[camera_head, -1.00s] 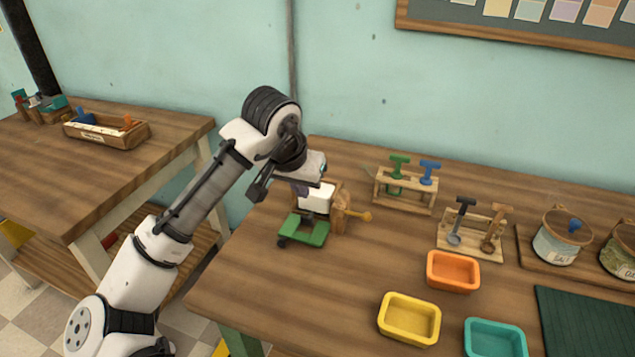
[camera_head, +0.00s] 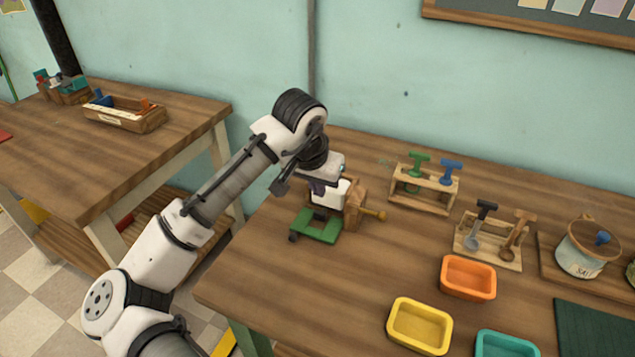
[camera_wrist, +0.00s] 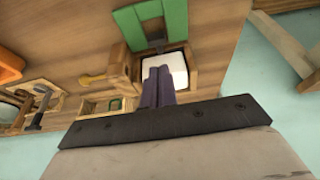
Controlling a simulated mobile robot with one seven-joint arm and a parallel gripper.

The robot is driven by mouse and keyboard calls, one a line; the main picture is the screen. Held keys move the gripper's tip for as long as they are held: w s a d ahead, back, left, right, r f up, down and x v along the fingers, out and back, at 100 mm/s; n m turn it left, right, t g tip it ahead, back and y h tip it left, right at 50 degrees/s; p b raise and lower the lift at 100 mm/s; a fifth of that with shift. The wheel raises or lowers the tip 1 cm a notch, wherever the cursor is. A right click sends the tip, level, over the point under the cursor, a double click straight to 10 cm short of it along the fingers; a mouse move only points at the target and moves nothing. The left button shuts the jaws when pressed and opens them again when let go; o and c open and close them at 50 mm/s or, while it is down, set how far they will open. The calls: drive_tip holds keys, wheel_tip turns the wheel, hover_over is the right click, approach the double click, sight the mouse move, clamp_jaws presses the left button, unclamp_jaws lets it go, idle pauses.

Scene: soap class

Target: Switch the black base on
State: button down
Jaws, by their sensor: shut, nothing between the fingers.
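A small device stands on the wooden table, with a green foot (camera_head: 317,227), a white block (camera_head: 343,192), a wooden housing (camera_head: 356,200) and a wooden knob (camera_head: 379,214). The wrist view shows its green foot (camera_wrist: 158,22), white block (camera_wrist: 178,68) and knob (camera_wrist: 92,79). A dark patch lies between the foot and the block, and a small dark piece (camera_head: 293,237) sits at the foot's left end. I cannot tell which part is the black base. My gripper (camera_head: 319,188), with purple fingers (camera_wrist: 157,83), is shut and empty beside the white block; contact is unclear.
To the right stand a rack with green and blue tools (camera_head: 424,189), a scoop rack (camera_head: 493,245), a jar (camera_head: 584,249) and orange (camera_head: 468,277) and yellow (camera_head: 419,326) trays. The table in front of the device is clear. A second table (camera_head: 110,165) stands to the left.

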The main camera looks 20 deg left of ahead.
sight(324, 210)
drive_tip(key=x, duration=0.6)
drive_tip(key=shift+w+f+p, duration=0.1)
drive_tip(key=shift+f+p, duration=0.15)
drive_tip(key=shift+p, duration=0.05)
